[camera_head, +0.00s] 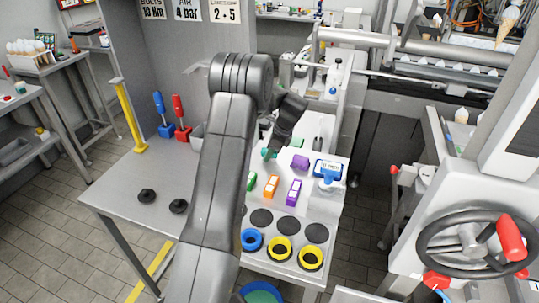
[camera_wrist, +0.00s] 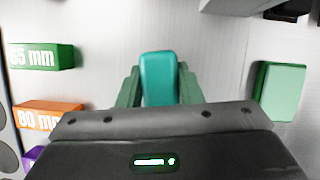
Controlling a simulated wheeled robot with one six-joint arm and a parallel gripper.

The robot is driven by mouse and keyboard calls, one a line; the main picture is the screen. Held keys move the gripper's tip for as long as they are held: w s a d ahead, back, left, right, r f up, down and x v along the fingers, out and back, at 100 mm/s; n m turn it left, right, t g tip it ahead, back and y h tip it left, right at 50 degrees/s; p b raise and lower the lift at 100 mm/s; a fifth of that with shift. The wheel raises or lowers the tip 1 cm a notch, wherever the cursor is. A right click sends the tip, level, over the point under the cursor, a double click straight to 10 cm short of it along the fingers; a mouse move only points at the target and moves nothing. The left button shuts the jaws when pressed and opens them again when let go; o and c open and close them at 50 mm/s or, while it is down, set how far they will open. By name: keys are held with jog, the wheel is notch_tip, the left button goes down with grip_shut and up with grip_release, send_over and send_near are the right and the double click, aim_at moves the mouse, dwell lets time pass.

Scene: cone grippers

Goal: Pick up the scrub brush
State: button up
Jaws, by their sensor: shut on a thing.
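My gripper (camera_wrist: 158,85) has its green fingers shut on a rounded teal thing, which appears to be the scrub brush (camera_wrist: 158,72). The brush sticks out beyond the fingertips, and its lower part is hidden by my gripper body. In the head view the teal brush (camera_head: 268,153) shows small below my wrist, over the back of the bench top, behind the coloured blocks. Bristles are not visible. I cannot tell whether the brush touches the surface.
A green block (camera_wrist: 40,57) and an orange block (camera_wrist: 50,112) lie left in the wrist view; a pale green block (camera_wrist: 282,92) lies right. The bench also holds a purple thing (camera_head: 299,162), a blue-white box (camera_head: 327,170), blue and yellow rings (camera_head: 281,248), and red and blue-handled tools (camera_head: 181,118).

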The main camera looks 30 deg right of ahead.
notch_tip(320, 180, up, 10)
jog(key=shift+b, duration=0.8)
jog(key=o, duration=0.4)
jog(key=c, duration=0.3)
